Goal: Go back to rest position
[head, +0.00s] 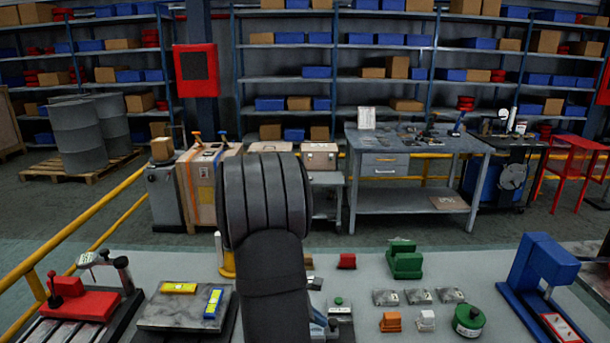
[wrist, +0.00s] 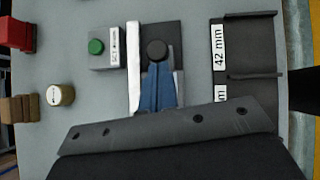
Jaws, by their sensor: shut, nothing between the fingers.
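My gripper (wrist: 158,72) shows in the wrist view, with its two blue fingers together and nothing seen between them. Its dark mounting plate crosses the lower part of that view. The fingertips appear beside a round black knob (wrist: 157,50) on a dark strip between pale bars; I cannot tell whether they touch it. In the head view my own dark arm stands in the middle and hides most of the gripper and the bench behind it.
A small box with a green button (wrist: 96,47) and a holder labelled 42 mm (wrist: 246,45) flank the gripper.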

